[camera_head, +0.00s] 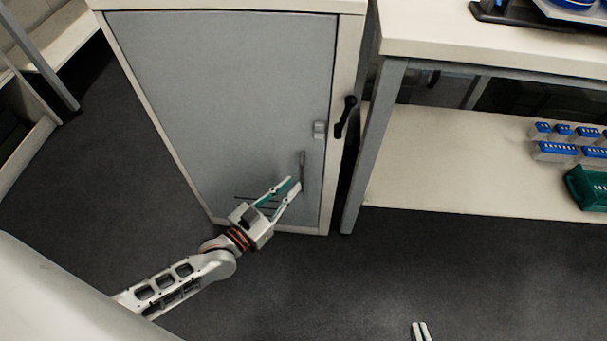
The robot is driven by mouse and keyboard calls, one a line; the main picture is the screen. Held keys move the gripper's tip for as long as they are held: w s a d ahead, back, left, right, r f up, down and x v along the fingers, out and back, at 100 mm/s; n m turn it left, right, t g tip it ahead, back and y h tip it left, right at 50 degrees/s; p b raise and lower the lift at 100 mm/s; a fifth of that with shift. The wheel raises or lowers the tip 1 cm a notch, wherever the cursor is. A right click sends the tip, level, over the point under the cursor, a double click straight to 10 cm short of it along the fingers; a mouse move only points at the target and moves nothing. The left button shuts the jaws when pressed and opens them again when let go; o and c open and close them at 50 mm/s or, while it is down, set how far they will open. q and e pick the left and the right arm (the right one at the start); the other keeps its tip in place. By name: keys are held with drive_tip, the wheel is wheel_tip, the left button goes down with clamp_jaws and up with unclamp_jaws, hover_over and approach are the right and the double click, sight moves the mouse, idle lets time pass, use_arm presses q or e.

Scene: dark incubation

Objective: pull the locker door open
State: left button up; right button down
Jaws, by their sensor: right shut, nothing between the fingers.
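The locker door (215,90) is a flat grey panel that sits closed in the pale frame of the locker (342,70). A thin upright grey handle (303,162) is on the door's lower right part. A small light latch piece (319,130) is above it, near the door's right edge. A black lever (345,117) is on the frame to the right. My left gripper (294,184) is open, its fingertips close to the handle's lower end; I cannot tell whether they touch it. My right gripper (420,331) shows only its fingertips at the bottom edge, shut and empty.
A bench (480,42) with a low shelf (440,155) stands to the right, with blue-topped boxes (554,151) and a green crate (577,190) on the shelf. A bench leg (371,150) is close beside the locker. The dark floor (330,285) in front is clear.

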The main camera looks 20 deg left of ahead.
sight(301, 178)
use_arm(q)
drive_tip(key=shift+b+x, duration=0.5)
drive_tip(key=shift+x, duration=2.35)
clamp_jaws()
drive_tip(key=shift+s+f, duration=0.1)
